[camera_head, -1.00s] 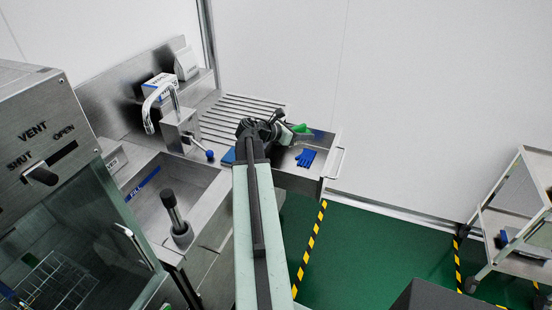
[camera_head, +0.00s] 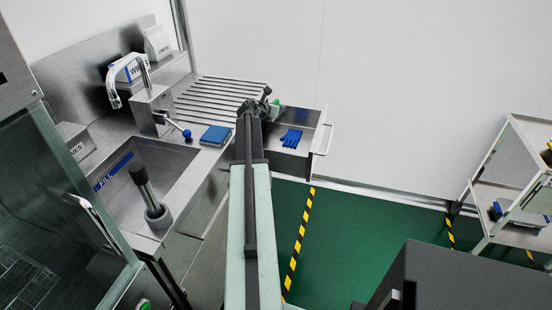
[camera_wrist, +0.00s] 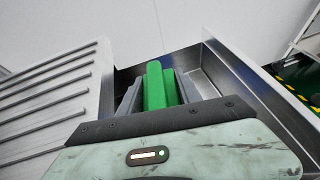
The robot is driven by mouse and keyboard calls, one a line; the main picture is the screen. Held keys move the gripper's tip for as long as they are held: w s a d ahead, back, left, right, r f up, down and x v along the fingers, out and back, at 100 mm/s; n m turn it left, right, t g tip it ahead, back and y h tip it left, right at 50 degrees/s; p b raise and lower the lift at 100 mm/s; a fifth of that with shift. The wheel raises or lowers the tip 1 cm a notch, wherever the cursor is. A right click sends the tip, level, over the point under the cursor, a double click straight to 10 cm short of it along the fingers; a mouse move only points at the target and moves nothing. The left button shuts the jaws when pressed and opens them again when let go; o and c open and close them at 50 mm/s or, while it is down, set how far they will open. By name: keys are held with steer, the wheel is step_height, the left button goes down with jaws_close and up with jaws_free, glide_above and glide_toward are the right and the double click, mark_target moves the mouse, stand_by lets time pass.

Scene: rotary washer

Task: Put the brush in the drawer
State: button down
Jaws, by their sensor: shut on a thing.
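The steel drawer (camera_head: 318,130) is pulled open at the right end of the counter. My gripper is at the drawer's back left part, beside the ribbed drainboard. The drawer's wall (camera_wrist: 245,85) shows right of the brush in the wrist view. I cannot tell whether the brush touches the drawer floor.
Blue gloves (camera_head: 291,138) lie in the drawer. A blue sponge or cloth (camera_head: 216,135) lies on the counter left of my arm. The ribbed drainboard (camera_head: 215,100), tap (camera_head: 130,70) and sink (camera_head: 165,175) are to the left. A cart (camera_head: 515,180) stands at the right.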

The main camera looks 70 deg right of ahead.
steer(key=n+t+b, duration=0.2)
steer(key=b, duration=0.1)
glide_above(278, 137)
step_height(278, 137, down, 5)
step_height(278, 137, down, 11)
steer(key=b, duration=1.1)
steer(key=shift+s, duration=0.1)
steer(key=shift+a, duration=0.15)
steer(key=c, duration=0.8)
jaws_free()
steer(key=shift+c, duration=0.2)
steer(key=shift+f, duration=0.1)
steer(key=shift+a, duration=0.1)
